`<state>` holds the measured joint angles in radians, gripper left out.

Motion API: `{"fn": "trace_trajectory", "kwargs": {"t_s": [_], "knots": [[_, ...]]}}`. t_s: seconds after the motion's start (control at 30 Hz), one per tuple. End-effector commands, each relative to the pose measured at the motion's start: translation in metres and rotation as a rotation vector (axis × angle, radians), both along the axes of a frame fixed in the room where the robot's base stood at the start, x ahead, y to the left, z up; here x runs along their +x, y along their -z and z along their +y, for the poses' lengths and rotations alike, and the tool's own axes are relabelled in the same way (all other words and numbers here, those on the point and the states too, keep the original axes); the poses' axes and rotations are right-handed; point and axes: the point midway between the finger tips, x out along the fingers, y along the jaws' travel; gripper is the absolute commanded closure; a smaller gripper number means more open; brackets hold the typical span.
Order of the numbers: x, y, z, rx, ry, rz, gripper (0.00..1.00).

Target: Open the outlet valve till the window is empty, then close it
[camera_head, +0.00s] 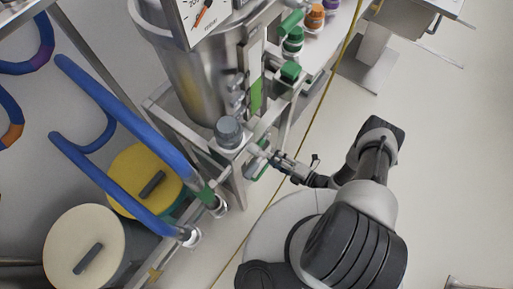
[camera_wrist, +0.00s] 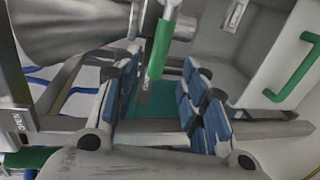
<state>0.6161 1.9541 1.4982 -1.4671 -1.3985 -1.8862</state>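The steel tank (camera_head: 192,78) stands at upper centre in the head view. A green strip (camera_head: 256,97) shows at its right side; I cannot tell whether it is the window or how full it is. A green lever (camera_head: 259,166), which looks like the outlet valve's handle, is low beside the frame. My gripper (camera_head: 278,160) is beside it. In the wrist view the green lever (camera_wrist: 159,48) hangs from the steel cone, its lower end reaching between my finger lines. My gripper (camera_wrist: 155,103) is open, blue-padded fingers apart on both sides, with no clear contact.
A grey-capped post (camera_head: 228,132) and steel frame stand close left of my gripper. Blue hoses (camera_head: 125,115) and drums with yellow (camera_head: 146,180) and cream (camera_head: 84,246) lids are at left.

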Motion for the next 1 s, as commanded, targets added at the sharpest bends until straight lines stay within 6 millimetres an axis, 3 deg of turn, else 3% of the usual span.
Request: {"fn": "trace_trajectory", "kwargs": {"t_s": [0.2, 0.5, 0.93, 1.0], "knots": [[0.024, 0.010, 0.035, -0.001, -0.007, -0.001, 0.60], [0.052, 0.018, 0.068, -0.002, -0.003, 0.000, 0.60], [0.059, 0.019, 0.075, 0.000, 0.001, 0.000, 0.60], [0.059, 0.019, 0.075, 0.000, 0.001, 0.000, 0.64]]}}
